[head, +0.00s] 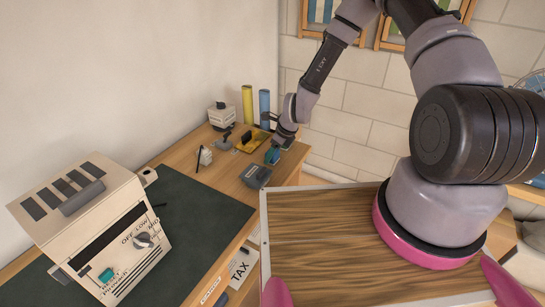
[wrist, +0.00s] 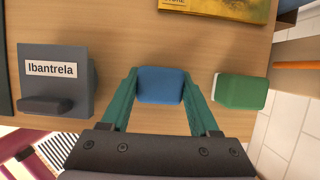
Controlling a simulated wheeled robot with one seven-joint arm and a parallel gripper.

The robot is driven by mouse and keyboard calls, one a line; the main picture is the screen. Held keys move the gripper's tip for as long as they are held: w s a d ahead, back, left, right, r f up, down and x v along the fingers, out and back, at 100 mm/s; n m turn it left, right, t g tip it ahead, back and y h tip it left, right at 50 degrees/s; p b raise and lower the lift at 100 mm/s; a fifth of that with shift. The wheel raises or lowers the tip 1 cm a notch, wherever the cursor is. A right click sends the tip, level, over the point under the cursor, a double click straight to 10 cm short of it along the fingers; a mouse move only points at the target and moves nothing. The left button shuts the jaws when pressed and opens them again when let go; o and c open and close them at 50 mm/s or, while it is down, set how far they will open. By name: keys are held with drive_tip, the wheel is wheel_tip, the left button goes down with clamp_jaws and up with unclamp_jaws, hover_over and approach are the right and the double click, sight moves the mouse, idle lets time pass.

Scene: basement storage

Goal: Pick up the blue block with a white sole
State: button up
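The blue block (wrist: 160,85) lies between the two teal fingers of my gripper (wrist: 160,88) in the wrist view, over the wooden desk. The fingers flank its left and right sides closely. I cannot tell whether they press on it or leave a thin gap. Its white sole is not visible from above. In the head view my gripper (head: 272,156) is low at the desk's far right end, and the block is not clearly made out there.
A green block with a white sole (wrist: 240,92) lies right of my gripper, near the desk edge. A grey box labelled Ibantrela (wrist: 55,80) is to the left. A yellow book (wrist: 215,8) lies beyond. A cream machine (head: 100,225) stands on the dark mat (head: 195,240).

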drive_tip(key=shift+c, duration=0.9)
drive_tip(key=shift+r, duration=5.05)
